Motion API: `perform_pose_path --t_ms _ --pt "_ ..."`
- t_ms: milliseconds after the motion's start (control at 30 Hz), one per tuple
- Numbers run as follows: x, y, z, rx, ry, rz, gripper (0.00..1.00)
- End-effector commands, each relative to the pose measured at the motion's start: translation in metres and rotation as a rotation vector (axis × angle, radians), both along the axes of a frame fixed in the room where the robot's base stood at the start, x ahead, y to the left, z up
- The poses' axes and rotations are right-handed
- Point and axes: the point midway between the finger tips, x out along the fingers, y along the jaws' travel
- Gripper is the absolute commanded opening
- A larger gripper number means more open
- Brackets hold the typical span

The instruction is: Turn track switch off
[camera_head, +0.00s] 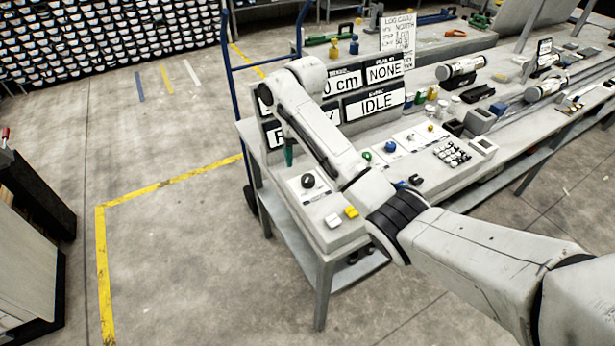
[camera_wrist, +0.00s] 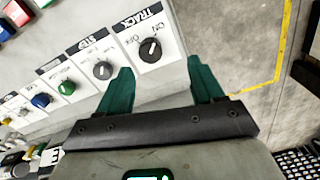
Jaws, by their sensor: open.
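The track switch is a black rotary knob (camera_wrist: 150,50) on a white plate labelled TRACK, with ON and OFF marks beside it. A light pointer line shows on the knob, but I cannot tell surely which mark it points to. In the head view the black knob (camera_head: 308,181) sits near the left end of the control panel. My gripper (camera_wrist: 160,66) has two green fingers spread apart and empty. In the wrist view the knob appears between and beyond the fingertips, apart from them. In the head view one green finger of my gripper (camera_head: 288,158) shows behind the knob.
A grey knob (camera_wrist: 103,70), a green knob (camera_wrist: 67,87) and a blue knob (camera_wrist: 41,100) line the panel beside the track switch. Yellow (camera_head: 351,211) and white (camera_head: 333,220) buttons sit at the panel's near end. Display signs (camera_head: 377,103) stand behind.

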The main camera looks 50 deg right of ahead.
Motion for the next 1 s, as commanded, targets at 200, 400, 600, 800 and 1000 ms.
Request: perform_pose_path --t_ms 200,400,600,800,1000 --pt "0.002 -0.020 0.010 -0.018 0.018 -0.035 0.67" --pt "0.001 -0.020 -0.017 -0.017 0.021 -0.036 0.67" --pt "0.001 -0.020 -0.052 -0.018 0.020 -0.035 0.67" --pt "0.002 -0.020 -0.081 -0.017 0.018 -0.035 0.67" --pt "0.002 -0.020 -0.094 -0.018 0.017 -0.034 0.67"
